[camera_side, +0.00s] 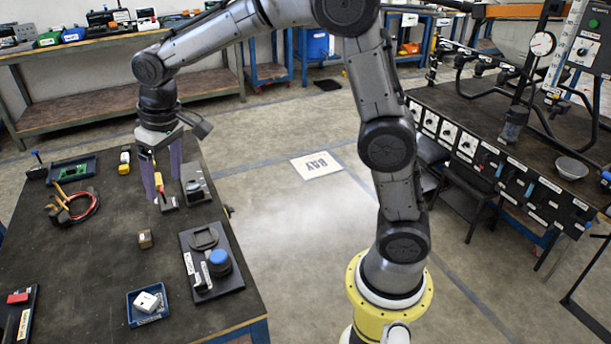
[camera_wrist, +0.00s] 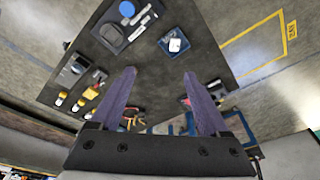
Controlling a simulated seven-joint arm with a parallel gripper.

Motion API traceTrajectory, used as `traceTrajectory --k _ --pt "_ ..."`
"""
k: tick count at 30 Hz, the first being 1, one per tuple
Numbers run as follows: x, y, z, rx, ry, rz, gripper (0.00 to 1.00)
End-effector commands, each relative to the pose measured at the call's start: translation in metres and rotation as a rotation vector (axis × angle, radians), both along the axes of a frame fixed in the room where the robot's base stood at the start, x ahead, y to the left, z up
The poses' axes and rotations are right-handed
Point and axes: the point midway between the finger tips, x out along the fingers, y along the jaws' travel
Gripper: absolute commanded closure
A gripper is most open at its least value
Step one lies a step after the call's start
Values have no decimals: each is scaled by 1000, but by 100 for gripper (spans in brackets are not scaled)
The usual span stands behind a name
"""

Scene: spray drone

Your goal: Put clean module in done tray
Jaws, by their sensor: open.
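A white module (camera_side: 147,301) lies tilted in a small blue tray (camera_side: 135,321) near the front of the black table. The module (camera_wrist: 175,43) and blue tray (camera_wrist: 164,47) also show at the top of the wrist view. I cannot tell from any marking whether the module is clean. My gripper (camera_side: 165,194), with purple fingers, points down over the far part of the table, well away from the tray. In the wrist view my gripper (camera_wrist: 160,73) has its fingers wide apart, with no module between them.
A black fixture with a blue knob (camera_side: 220,261) stands beside the blue tray. A tan block (camera_side: 145,239) sits mid-table. A red-and-yellow device (camera_side: 162,190) and a grey device (camera_side: 195,188) are close to my fingers. Pliers and cable (camera_side: 72,206) lie left.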

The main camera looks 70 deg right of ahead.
Motion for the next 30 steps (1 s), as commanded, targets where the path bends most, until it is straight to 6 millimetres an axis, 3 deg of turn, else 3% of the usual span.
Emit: traceTrajectory --k 3,9,13,18,24,30 --pt "-46 -14 30 0 -48 -2 21" --pt "-124 -33 55 -3 -122 -4 21" --pt "-174 -42 58 -8 -170 -4 21" --pt "-232 -50 48 -17 -227 -7 21" --pt "-270 -54 33 -24 -266 -7 21" --pt "-278 -55 28 -27 -275 -6 21"
